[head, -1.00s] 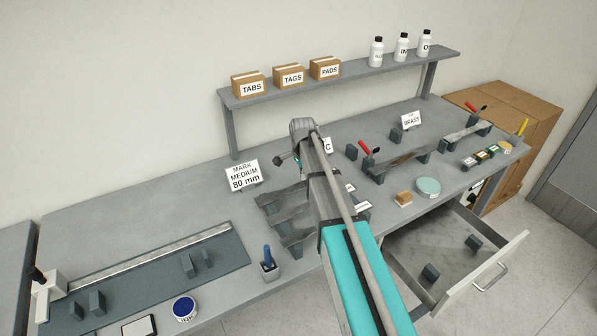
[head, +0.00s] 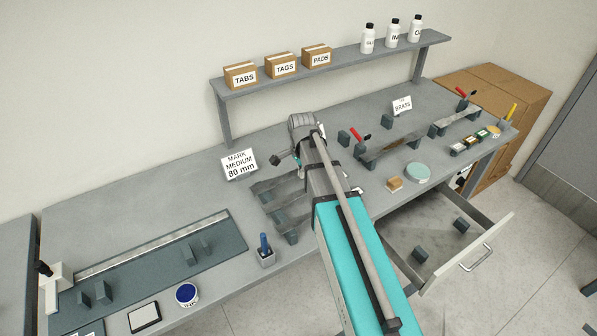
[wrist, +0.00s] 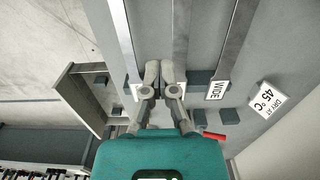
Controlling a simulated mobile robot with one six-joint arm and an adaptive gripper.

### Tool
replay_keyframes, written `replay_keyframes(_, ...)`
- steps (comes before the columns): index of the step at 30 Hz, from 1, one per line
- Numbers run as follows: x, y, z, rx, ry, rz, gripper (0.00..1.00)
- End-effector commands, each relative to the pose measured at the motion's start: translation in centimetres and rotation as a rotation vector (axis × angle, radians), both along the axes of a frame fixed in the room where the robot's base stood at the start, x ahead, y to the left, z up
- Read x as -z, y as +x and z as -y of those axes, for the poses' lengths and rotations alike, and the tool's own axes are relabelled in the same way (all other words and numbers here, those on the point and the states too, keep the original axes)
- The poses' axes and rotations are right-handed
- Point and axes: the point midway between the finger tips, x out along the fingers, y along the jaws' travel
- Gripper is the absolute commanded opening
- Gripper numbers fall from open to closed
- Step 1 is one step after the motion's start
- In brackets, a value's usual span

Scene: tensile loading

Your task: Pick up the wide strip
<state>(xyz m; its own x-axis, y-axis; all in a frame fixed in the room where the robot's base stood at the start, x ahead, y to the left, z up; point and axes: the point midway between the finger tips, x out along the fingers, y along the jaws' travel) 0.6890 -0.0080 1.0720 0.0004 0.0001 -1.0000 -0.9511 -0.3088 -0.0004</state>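The wide strip (wrist: 237,38) is a long grey metal strip on the right of the wrist view, with a card reading WIDE (wrist: 217,90) by its near end. Two more grey strips lie left of it, one (wrist: 181,30) beside my right finger and one (wrist: 122,35) further left. My gripper (wrist: 160,68) is left of the wide strip, apart from it. Its fingers are together and no strip shows between them.
A sign reading DRY AT 45 °C (wrist: 266,98) and a red handle (wrist: 208,136) are right of the gripper. The open drawer (head: 470,262) holds dark blocks. A blue-handled tool in a holder (head: 265,255) stands near the bench front. The bench behind the MARK MEDIUM sign (head: 240,164) is clear.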

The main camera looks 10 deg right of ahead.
Motion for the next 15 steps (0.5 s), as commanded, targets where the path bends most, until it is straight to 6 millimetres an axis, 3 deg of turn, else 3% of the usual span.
replay_keyframes(12,0.01,0.02,-0.03,0.0,0.0,0.0,0.0)
replay_keyframes(13,0.04,-0.02,-0.03,0.0,0.0,-0.002,0.01)
replay_keyframes(15,0.03,-0.01,-0.03,0.0,0.0,-0.002,0.14)
